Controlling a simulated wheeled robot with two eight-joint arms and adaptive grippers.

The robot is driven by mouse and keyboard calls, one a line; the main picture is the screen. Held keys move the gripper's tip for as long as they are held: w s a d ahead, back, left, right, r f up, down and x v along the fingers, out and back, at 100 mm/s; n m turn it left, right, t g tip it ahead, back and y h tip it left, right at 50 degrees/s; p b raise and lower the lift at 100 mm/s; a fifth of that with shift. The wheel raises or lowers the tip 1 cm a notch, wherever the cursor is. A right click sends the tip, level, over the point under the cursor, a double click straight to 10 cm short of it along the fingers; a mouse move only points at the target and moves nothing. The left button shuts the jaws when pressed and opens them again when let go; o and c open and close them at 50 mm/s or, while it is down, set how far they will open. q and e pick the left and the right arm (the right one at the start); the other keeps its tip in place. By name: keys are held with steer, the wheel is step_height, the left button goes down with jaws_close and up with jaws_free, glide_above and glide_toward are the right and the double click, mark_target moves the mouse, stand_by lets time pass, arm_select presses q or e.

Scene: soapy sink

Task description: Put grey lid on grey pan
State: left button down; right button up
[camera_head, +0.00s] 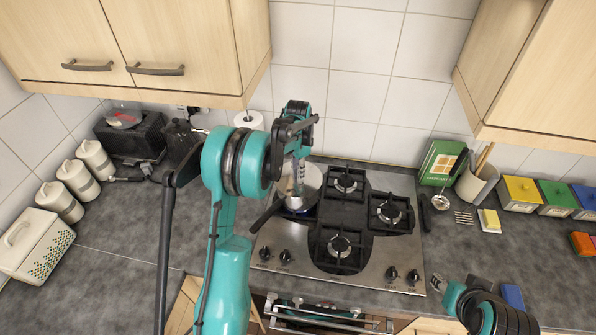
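The grey pan (312,200) stands on the back left burner of the hob, its dark handle (265,216) pointing to the lower left. A light grey round surface (313,179) shows at its top; I cannot tell whether this is the grey lid or the pan's inside. My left gripper (298,186) reaches down over the pan, with its fingertips at that surface. Its fingers look close together, but the arm partly hides them and I cannot tell what is between them. My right gripper (440,284) is low at the right, by the counter's front edge, away from the pan.
The steel hob (268,240) has several other burners, all bare. Canisters (76,178) and a white bread box (34,245) stand at the left. A green box (440,162), a utensil pot (476,186) and coloured boxes (521,193) stand at the right. Cupboards hang above.

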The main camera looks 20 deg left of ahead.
arm_select(q)
steer(key=shift+f+b, duration=0.2)
steer(key=shift+b, duration=0.15)
stand_by(0.4)
stand_by(0.3)
steer(key=c, duration=1.3)
jaws_free()
steer(key=shift+o, duration=0.6)
steer(key=o, duration=0.4)
steer(key=shift+r, duration=0.15)
steer(key=shift+r+p, duration=1.85)
steer(key=shift+r, duration=1.55)
